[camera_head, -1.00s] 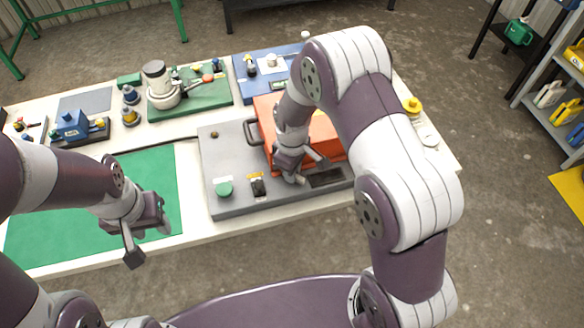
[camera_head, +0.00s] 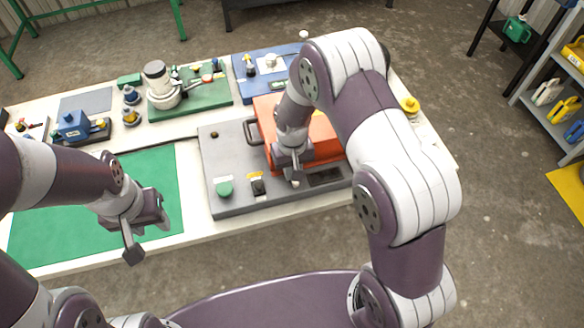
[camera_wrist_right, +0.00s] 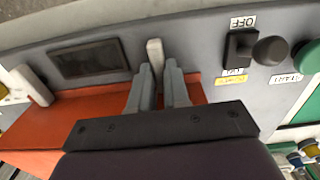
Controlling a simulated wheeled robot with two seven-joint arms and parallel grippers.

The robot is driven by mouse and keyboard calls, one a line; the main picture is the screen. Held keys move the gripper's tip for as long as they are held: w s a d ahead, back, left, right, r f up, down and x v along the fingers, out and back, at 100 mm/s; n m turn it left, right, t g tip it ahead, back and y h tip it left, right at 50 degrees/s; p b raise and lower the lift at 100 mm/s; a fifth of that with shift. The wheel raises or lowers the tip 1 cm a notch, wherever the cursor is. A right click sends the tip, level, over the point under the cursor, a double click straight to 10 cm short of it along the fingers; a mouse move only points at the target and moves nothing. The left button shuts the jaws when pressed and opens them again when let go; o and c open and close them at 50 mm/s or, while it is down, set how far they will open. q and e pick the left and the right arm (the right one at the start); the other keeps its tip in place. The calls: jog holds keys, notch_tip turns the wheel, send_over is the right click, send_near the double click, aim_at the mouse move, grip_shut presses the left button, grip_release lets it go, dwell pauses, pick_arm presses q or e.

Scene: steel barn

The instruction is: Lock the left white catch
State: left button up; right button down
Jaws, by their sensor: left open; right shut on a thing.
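The left white catch (camera_wrist_right: 154,52) is a small white lever at the edge of the orange cover (camera_wrist_right: 95,112). In the right wrist view it stands between the fingertips of my right gripper (camera_wrist_right: 159,67), which is shut on it. In the head view the right gripper (camera_head: 292,173) points down at the front edge of the orange cover (camera_head: 264,108); little of the catch (camera_head: 295,184) shows there. A second white catch (camera_wrist_right: 34,86) shows at the left of the wrist view. My left gripper (camera_head: 146,228) is open and empty above the green mat (camera_head: 65,215).
The grey panel (camera_head: 220,150) carries a green button (camera_head: 224,188) and a black OFF switch (camera_head: 258,187) left of the catch. A dark window (camera_wrist_right: 90,60) lies between the catches. Fixtures on a green board (camera_head: 205,98) stand farther back. My right arm hides the cover's right side.

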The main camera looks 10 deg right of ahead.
jog(key=shift+w+r+m, duration=0.1)
jog(key=shift+m, duration=0.2)
jog(key=c, duration=1.4)
grip_release()
jog(key=shift+r, duration=0.1)
notch_tip(320, 180, up, 12)
jog(key=shift+r+b, duration=0.25)
jog(key=shift+b, duration=0.4)
